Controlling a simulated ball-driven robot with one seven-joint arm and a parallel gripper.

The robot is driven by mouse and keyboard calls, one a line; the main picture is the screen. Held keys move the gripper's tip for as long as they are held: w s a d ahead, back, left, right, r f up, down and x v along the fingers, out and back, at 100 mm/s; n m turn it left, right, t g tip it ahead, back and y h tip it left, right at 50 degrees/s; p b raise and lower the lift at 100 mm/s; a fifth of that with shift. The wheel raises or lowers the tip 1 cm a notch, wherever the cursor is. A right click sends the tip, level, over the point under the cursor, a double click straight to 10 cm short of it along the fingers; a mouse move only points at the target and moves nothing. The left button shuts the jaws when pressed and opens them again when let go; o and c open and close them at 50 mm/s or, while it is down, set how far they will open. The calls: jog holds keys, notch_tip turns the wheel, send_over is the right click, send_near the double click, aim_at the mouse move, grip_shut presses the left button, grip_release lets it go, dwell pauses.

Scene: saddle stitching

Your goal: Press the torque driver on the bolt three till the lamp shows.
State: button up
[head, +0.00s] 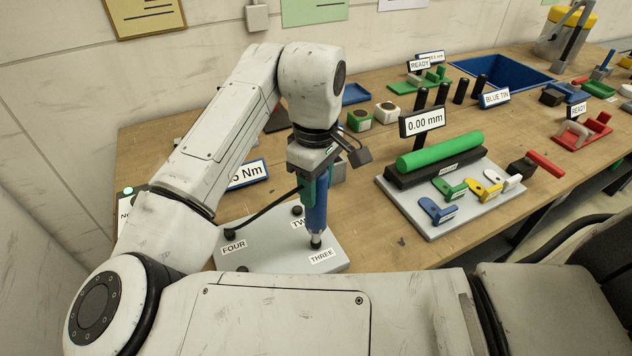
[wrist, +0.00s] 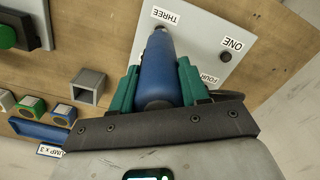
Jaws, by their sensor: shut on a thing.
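My gripper (head: 313,183) is shut on the blue torque driver (head: 317,212), with a green finger on each side of it. The driver points down, nearly upright, at the grey plate (head: 270,259). Its dark tip meets the plate at bolt three (head: 315,244), beside the THREE label (head: 321,256). The wrist view also shows the driver (wrist: 158,70) with its tip by the THREE label; the tip hides most of that bolt. A small green lamp (head: 128,190) looks lit at the far left. A display (head: 248,174) reading Nm is partly covered by my arm.
Bolt one (wrist: 226,57) stands on the plate. A grey fixture (head: 455,195) with a green roller and coloured clips lies to the right, under a 0.00 mm display (head: 422,121). A grey square tube (wrist: 88,87) stands near the plate. A blue bin (head: 500,75) is farther back.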

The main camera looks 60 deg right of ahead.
dwell(0.3)
notch_tip(320, 180, up, 4)
jog(key=p, duration=0.4)
jog(key=shift+r+p, duration=0.1)
jog(key=shift+p, duration=0.3)
jog(key=shift+r, duration=0.9)
